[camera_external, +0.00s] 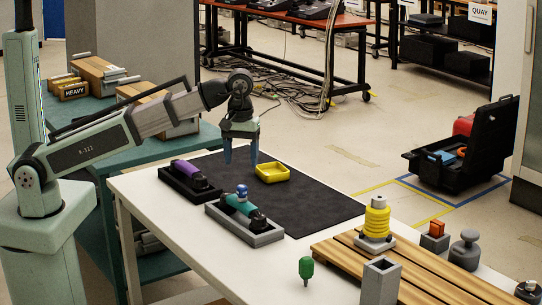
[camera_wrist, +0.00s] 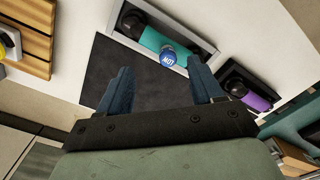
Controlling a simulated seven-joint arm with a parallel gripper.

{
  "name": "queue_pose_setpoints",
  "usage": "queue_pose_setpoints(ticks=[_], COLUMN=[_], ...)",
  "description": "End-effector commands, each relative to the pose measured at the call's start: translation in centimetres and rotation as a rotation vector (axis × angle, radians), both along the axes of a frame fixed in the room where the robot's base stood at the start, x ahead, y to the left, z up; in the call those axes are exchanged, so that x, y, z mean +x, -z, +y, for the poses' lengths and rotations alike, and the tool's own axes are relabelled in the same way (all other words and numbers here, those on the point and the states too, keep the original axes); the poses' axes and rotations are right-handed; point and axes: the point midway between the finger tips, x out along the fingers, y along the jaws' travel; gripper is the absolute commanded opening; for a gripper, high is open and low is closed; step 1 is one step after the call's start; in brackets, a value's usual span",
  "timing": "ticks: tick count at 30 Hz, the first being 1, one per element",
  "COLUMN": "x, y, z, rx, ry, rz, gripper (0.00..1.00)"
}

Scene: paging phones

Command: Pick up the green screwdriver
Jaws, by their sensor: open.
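A small green-handled tool (camera_external: 306,268), which looks like the green screwdriver, stands near the front of the white table (camera_external: 160,235). Its dark lower end points down, and how it is held up is unclear. I cannot make it out in the wrist view. My gripper (camera_external: 241,158) is open and empty above the black mat (camera_external: 310,205), well behind and to the left of the green tool. In the wrist view my gripper (camera_wrist: 160,72) shows two blue fingers spread apart with nothing between them.
A grey tray (camera_external: 240,228) holds a teal device with a blue knob; a black tray (camera_external: 176,185) holds a purple one. A yellow coil (camera_external: 376,220), grey block (camera_external: 380,283) and slatted board (camera_external: 430,282) lie right of the green tool.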

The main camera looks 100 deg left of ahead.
Motion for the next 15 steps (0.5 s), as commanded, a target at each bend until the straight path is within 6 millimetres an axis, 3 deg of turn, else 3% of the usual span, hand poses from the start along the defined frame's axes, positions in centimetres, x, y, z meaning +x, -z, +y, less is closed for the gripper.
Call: queue_pose_setpoints(ticks=[7, 15], x=[2.6, 7.7], y=[1.5, 2.6], z=[-9.0, -18.5], rx=[-0.004, -0.003], ry=[0.148, 0.292], rz=[0.032, 0.069], gripper=[0.66, 0.66])
